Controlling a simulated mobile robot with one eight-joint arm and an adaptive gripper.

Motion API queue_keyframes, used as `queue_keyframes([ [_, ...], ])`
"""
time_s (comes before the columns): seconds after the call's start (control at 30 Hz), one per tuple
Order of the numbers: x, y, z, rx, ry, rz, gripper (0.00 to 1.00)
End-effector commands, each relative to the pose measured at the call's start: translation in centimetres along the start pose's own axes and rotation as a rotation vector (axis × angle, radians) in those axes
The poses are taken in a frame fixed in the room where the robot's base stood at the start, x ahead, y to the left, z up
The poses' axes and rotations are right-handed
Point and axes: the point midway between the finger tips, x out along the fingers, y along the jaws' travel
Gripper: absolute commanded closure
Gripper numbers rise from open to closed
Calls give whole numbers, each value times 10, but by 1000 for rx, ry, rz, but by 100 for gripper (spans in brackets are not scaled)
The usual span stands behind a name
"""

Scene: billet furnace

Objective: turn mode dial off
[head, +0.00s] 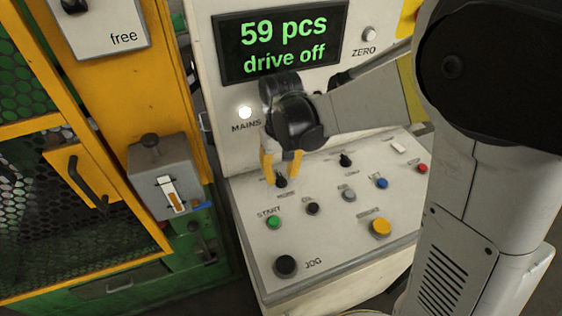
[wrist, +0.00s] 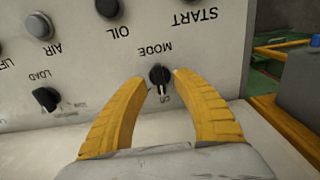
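The mode dial (wrist: 160,75) is a small black knob under the label MODE, which appears upside down in the wrist view. Its white mark points toward the small lettering at the panel's near edge, too small to read surely. In the head view the dial (head: 281,183) is at the back left of the sloping control panel (head: 330,240). My gripper (wrist: 160,75) has two yellow fingers, one on each side of the dial, with a narrow gap showing on both sides. In the head view my gripper (head: 282,172) points down at the dial. I cannot tell its exact depth.
The load dial (head: 345,160) is right of the mode dial. Black, grey and blue buttons, the green start button (head: 273,222) and the jog knob (head: 286,266) are nearer. The display (head: 280,42) reads "59 pcs drive off". A yellow-framed cage (head: 80,150) stands left.

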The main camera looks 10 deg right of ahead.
Motion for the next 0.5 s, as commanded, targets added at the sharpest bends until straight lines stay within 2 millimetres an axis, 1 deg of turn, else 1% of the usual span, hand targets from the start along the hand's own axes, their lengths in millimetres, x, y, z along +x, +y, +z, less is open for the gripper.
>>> queue_keyframes([
  [0.3,-69,0,1,0,0,0,67],
  [0.4,-87,0,1,0,0,0,67],
  [0.5,-100,0,1,0,0,0,67],
])
